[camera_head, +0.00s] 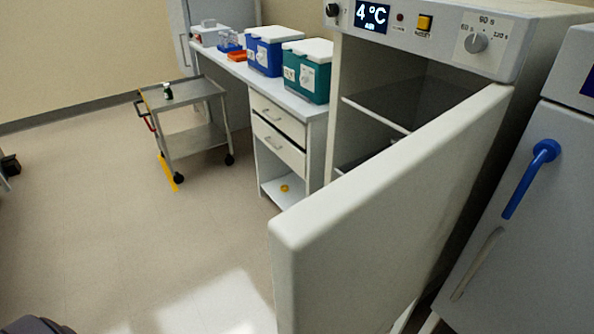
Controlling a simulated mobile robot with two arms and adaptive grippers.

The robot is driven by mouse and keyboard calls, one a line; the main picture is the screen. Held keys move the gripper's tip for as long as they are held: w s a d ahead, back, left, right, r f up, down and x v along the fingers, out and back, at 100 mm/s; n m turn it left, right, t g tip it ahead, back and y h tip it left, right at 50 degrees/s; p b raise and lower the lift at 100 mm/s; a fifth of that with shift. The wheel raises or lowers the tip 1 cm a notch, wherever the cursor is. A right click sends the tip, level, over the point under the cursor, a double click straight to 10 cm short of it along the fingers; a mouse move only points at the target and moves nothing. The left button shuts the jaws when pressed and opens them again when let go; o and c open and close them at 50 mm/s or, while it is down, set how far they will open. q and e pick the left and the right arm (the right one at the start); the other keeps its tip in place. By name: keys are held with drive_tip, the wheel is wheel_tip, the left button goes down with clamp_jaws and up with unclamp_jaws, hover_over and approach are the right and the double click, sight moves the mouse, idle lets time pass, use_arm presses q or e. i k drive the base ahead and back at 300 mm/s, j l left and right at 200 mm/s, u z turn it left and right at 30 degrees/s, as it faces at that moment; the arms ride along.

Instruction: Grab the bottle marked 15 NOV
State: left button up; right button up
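No bottle with a readable 15 NOV mark shows. A small dark bottle-like item (168,91) with a pale part stands on the top shelf of a grey cart (190,92) at the left; its marking is too small to read. A white cold cabinet (420,38) with a 4°C display has its door (385,205) standing open toward me. Two dark shelves show inside, the upper one (405,100) with no bottle on its visible part. The door hides much of the lower inside. Neither of my grippers can be made out.
A bench (290,98) holds a blue box (270,52), a green box (306,70), an orange tray and a blue rack. A second cabinet with a blue handle (530,175) stands at the right. The floor (120,240) left of the open door is clear.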

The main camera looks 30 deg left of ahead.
sight(168, 92)
drive_tip(key=u, duration=1.65)
drive_tip(key=i+j, duration=0.15)
drive_tip(key=j, duration=0.15)
drive_tip(key=i+j+u, duration=0.1)
drive_tip(key=j, duration=0.2)
drive_tip(key=i+j, duration=0.25)
drive_tip(key=i, duration=0.35)
drive_tip(key=i+j+u, duration=0.1)
drive_tip(key=i+j, duration=0.15)
drive_tip(key=i, duration=0.3)
drive_tip(key=i+j+u, duration=0.1)
drive_tip(key=i+j, duration=0.15)
drive_tip(key=i, duration=0.35)
drive_tip(key=i+j, duration=0.15)
drive_tip(key=i, duration=0.45)
drive_tip(key=i+z, duration=0.2)
drive_tip(key=i, duration=0.3)
drive_tip(key=i+z, duration=0.2)
drive_tip(key=i, duration=0.35)
drive_tip(key=i+j+z, duration=0.25)
drive_tip(key=i, duration=0.25)
